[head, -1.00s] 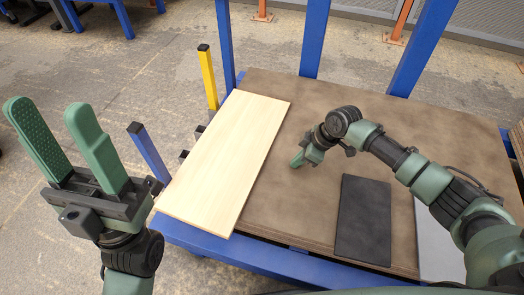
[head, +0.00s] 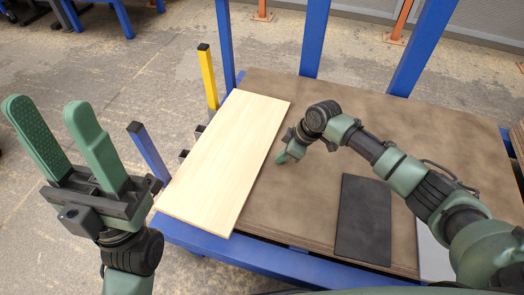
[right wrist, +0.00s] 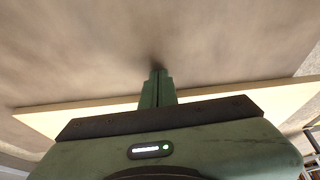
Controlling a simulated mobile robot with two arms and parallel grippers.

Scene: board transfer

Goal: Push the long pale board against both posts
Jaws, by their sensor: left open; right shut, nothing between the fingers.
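The long pale board (head: 222,160) lies flat along the left edge of the brown table top, partly overhanging it. A yellow post (head: 208,75) with a dark cap and a blue post (head: 149,152) with a dark cap stand beyond its left edge. In the head view a gap shows between the board and the posts' tops; contact lower down is unclear. My right gripper (head: 282,158) is shut and empty, low over the table just right of the board. In the right wrist view the board (right wrist: 285,99) runs across behind the shut fingers (right wrist: 157,88). My left gripper (head: 52,140) is open and empty, left of the posts.
A dark flat panel (head: 363,218) lies on the brown table top (head: 400,130) near its front edge, with a grey sheet (head: 432,250) to its right. Blue uprights (head: 314,40) rise at the back. The table between board and panel is clear.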

